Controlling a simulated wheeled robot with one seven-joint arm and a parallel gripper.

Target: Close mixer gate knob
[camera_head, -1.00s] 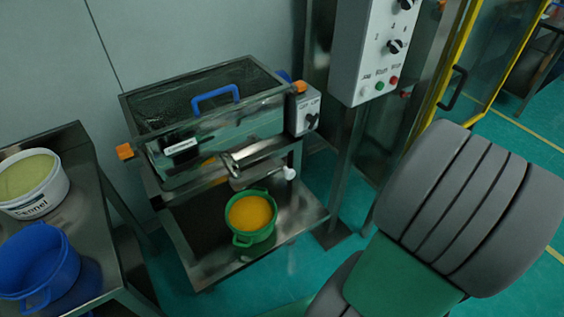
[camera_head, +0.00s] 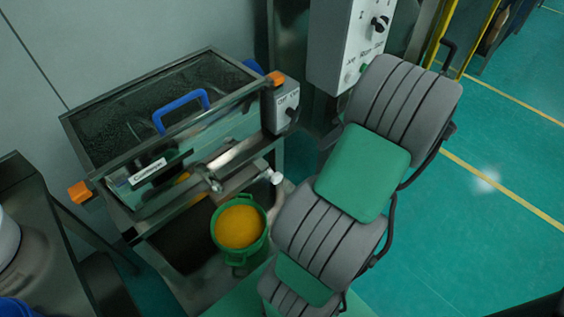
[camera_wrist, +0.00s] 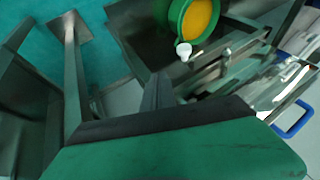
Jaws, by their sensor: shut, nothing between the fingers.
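A white knob (camera_head: 275,177), which looks like the gate knob, sticks out below the right end of the sieve machine (camera_head: 165,158), just beside the green bucket (camera_head: 250,262) of orange-yellow material. In the wrist view the knob (camera_wrist: 184,51) shows just above and right of my gripper (camera_wrist: 158,90). My gripper's dark fingers are together, empty, and appear apart from the knob. In the head view my arm stands right of the machine, and I cannot make out the gripper there.
A control box (camera_head: 350,45) on a post stands behind my arm. A smaller box with a dial (camera_head: 283,105) is on the machine's right end. A dark metal table (camera_head: 45,235) is at the left. Teal floor on the right is open.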

